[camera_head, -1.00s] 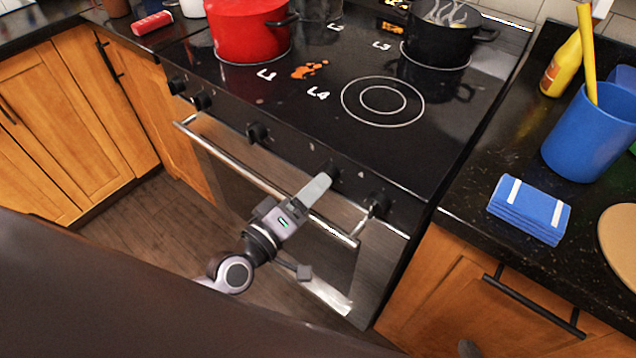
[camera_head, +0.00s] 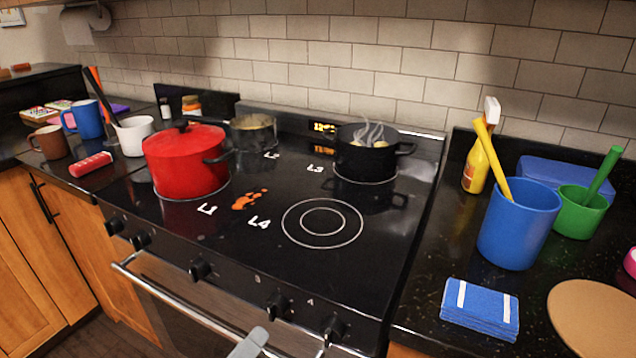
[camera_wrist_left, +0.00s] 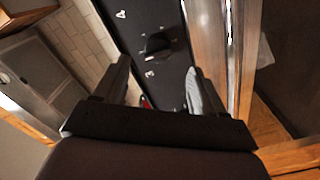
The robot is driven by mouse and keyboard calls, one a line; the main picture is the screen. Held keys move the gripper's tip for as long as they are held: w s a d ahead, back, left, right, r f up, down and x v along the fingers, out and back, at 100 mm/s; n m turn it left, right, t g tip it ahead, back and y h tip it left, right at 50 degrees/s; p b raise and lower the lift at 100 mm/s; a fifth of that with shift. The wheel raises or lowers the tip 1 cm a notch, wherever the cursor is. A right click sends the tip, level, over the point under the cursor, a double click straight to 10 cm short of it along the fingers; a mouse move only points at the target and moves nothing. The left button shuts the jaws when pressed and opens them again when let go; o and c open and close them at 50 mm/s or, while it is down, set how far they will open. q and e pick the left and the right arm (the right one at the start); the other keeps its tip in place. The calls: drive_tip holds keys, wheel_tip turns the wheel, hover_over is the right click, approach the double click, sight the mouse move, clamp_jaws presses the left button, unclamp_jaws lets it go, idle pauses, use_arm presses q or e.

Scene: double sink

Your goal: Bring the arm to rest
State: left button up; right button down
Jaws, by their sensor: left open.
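My left gripper (camera_head: 250,343) shows only as a grey fingertip at the bottom edge of the head view, in front of the stove's control panel. In the left wrist view my left gripper (camera_wrist_left: 158,82) is open, its two fingers apart with nothing held between them. A black stove knob (camera_wrist_left: 158,46) shows beyond the gap between the fingers. The rest of my left arm is below the head view. My right gripper is not in view.
The oven handle (camera_head: 185,312) and several knobs line the stove front. A red pot (camera_head: 185,160) and a steaming black pot (camera_head: 365,158) stand on the stove; the front right burner (camera_head: 322,223) is bare. A blue cloth (camera_head: 480,310) lies on the right counter.

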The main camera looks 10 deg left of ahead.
use_arm(q)
drive_tip(key=s+a+f+m+g+y+p, duration=0.1)
drive_tip(key=s+a+f+m+g+y, duration=0.1)
drive_tip(key=s+f+m, duration=0.3)
drive_tip(key=s+a+f+m+g+y, duration=0.1)
drive_tip(key=s+f+m+g, duration=0.3)
drive_tip(key=f, duration=0.4)
drive_tip(key=shift+s+a+m+y+p, duration=0.4)
drive_tip(key=shift+s+a+m, duration=0.3)
drive_tip(key=shift+s, duration=0.2)
